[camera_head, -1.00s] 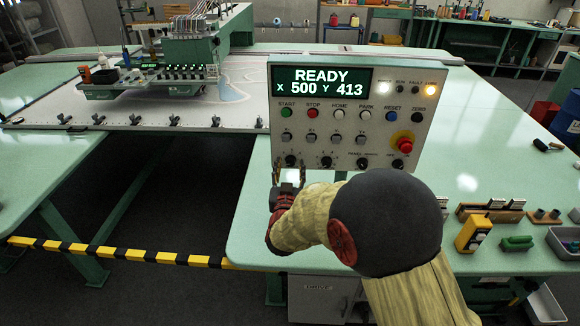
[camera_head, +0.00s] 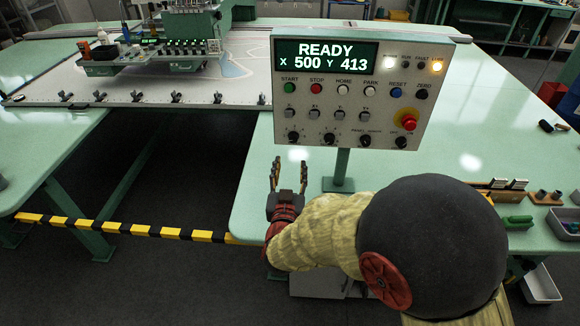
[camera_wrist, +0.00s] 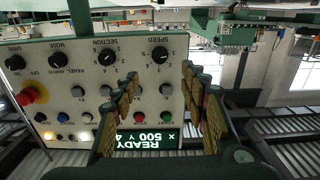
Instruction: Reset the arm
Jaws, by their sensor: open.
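My gripper (camera_head: 289,176) is open and empty, in front of and below the left part of the control panel (camera_head: 436,110). A gap shows between the gripper and the panel's lower edge in the head view. The panel screen (camera_head: 325,54) reads READY, X 500 Y 413. The wrist view shows the panel upside down, with the two fingers of my gripper (camera_wrist: 160,95) spread apart in front of it. The speed knob (camera_wrist: 160,55) and section knob (camera_wrist: 104,54) show beyond the fingers. The red emergency button (camera_head: 409,122) is at the panel's right.
The green table (camera_head: 250,215) lies under the panel, with a post (camera_head: 343,168) holding the panel up. A tufting gantry (camera_head: 190,25) stands at the back left. A yellow-black bar (camera_head: 140,230) runs low at the left. Grey bins (camera_head: 565,225) are at the right.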

